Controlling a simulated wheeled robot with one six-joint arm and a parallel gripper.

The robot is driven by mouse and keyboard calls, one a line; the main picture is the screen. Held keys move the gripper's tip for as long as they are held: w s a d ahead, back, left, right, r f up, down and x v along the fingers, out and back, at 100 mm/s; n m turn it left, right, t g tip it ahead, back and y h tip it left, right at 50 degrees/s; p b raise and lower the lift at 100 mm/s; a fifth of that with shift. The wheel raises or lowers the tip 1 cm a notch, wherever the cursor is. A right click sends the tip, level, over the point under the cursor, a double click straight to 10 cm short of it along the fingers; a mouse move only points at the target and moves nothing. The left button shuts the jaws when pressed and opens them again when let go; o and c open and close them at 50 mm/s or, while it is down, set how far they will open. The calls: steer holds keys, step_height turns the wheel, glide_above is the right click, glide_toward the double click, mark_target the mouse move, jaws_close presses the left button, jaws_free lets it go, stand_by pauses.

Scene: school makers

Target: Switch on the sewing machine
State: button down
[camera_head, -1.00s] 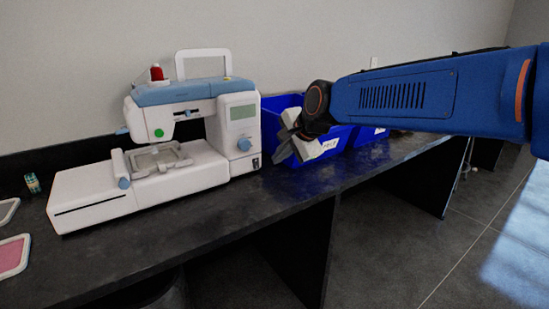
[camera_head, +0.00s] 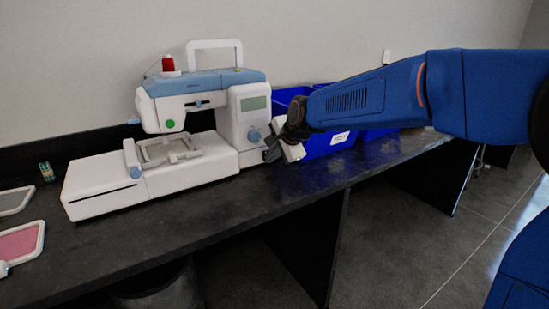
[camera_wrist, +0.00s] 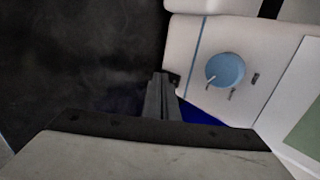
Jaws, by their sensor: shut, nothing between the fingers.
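The white and light-blue sewing machine (camera_head: 190,110) stands on the dark bench, with a screen and a blue dial (camera_head: 254,135) on its right column. A green round button (camera_head: 170,124) is on its head. The wrist view shows the column front with the blue dial (camera_wrist: 225,70). My gripper (camera_head: 270,153) is shut and empty at the machine's lower right side, close to the lower column. In the wrist view its fingertips (camera_wrist: 165,78) are by the column's edge, beside a small dark part (camera_wrist: 174,79) that may be the switch. I cannot tell whether they touch.
Blue bins (camera_head: 325,144) stand right of the machine, partly behind my arm. Framed hoops (camera_head: 20,242) and a small green item (camera_head: 47,171) lie left on the bench (camera_head: 195,222). The bench in front of the machine is clear.

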steer(key=shift+w+a, duration=0.1)
stand_by(0.3)
steer(key=shift+r, duration=0.1)
steer(key=shift+r, duration=0.7)
stand_by(0.3)
